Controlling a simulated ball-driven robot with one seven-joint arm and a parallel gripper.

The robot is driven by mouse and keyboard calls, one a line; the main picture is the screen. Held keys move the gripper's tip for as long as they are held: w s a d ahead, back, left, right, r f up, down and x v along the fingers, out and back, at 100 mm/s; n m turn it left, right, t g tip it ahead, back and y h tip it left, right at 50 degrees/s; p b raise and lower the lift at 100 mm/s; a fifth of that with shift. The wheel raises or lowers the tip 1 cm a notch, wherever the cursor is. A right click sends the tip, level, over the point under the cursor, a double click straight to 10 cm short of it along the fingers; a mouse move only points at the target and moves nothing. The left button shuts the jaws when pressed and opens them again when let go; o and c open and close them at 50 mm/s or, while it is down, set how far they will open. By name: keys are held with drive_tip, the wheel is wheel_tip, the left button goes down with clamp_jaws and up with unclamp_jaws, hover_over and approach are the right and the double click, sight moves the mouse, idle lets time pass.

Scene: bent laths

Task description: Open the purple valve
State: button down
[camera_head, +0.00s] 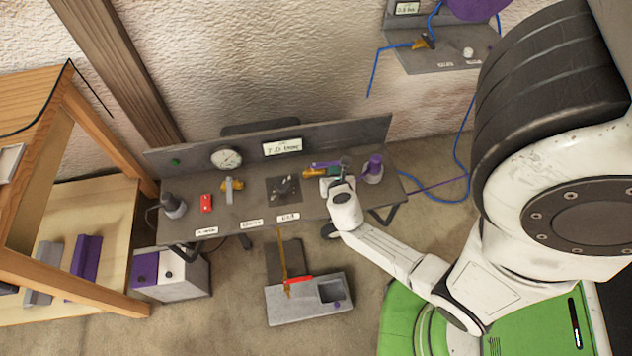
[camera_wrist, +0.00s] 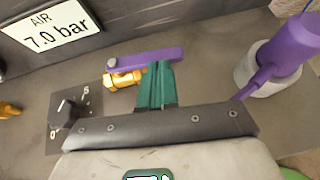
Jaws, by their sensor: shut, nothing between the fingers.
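The purple valve is a brass body (camera_wrist: 124,80) with a flat purple lever (camera_wrist: 140,59), lying nearly level across the wrist view. In the head view the purple lever (camera_head: 322,164) shows at the right part of the grey bench, beside the brass body (camera_head: 313,173). My gripper (camera_wrist: 158,68) has green fingers, shut and empty, with their tips at the near side of the lever's right half. Whether they touch it I cannot tell. In the head view my gripper (camera_head: 336,171) is partly hidden by my wrist.
A purple-topped cylinder (camera_wrist: 290,48) stands close right of my fingers. A panel reading 7.0 bar (camera_wrist: 48,32) is behind.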

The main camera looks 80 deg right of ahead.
drive_tip(key=shift+s+d, duration=0.1)
drive_tip(key=shift+d, duration=0.15)
idle(0.5)
